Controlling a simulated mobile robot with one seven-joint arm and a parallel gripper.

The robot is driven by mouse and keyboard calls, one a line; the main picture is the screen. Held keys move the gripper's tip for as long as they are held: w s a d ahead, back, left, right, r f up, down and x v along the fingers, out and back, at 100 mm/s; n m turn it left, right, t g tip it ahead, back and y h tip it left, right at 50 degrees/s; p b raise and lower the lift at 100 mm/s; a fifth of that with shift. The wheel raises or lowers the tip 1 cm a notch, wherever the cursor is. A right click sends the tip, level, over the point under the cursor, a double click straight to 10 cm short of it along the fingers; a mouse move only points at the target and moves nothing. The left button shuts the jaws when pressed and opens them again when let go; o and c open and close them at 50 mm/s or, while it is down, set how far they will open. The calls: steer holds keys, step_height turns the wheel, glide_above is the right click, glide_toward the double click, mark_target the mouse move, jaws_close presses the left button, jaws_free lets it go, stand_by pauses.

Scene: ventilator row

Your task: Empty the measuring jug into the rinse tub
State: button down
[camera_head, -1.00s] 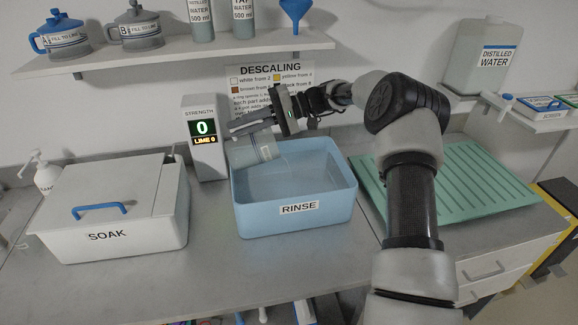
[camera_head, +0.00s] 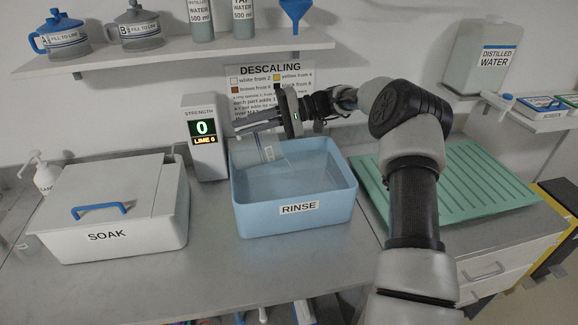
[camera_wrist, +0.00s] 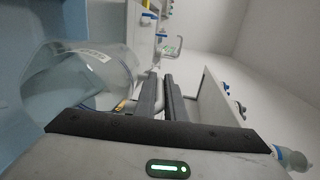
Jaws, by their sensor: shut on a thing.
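The measuring jug (camera_head: 257,150) is clear, with a pale label, and is tipped on its side over the left back part of the rinse tub. The rinse tub (camera_head: 297,220) is light blue, labelled RINSE, and holds some clear liquid. My gripper (camera_head: 258,126) is above the tub's back left rim, shut on the jug's handle. In the wrist view the jug (camera_wrist: 85,75) lies beside the gripper fingers (camera_wrist: 160,97), its mouth toward the blue tub wall. Whether liquid is left in the jug is hard to tell.
A white SOAK box (camera_head: 110,215) with a blue-handled lid stands left of the tub. A STRENGTH display (camera_head: 204,138) reading 0 stands close behind it. A green ribbed drainer (camera_head: 450,180) lies to the right. A shelf (camera_head: 180,54) with jugs and bottles hangs above.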

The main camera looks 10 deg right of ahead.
mark_target(234, 141)
steer(key=shift+d+r+y+b, duration=0.3)
steer(key=shift+d+y+b, duration=0.15)
steer(key=shift+d, duration=0.2)
steer(key=shift+d+r+y+b, duration=0.35)
steer(key=shift+d+y, duration=0.2)
steer(key=shift+d, duration=0.1)
steer(key=shift+d+r+y+b, duration=0.35)
steer(key=shift+d+y, duration=0.15)
steer(key=shift+d, duration=0.15)
stand_by(1.4)
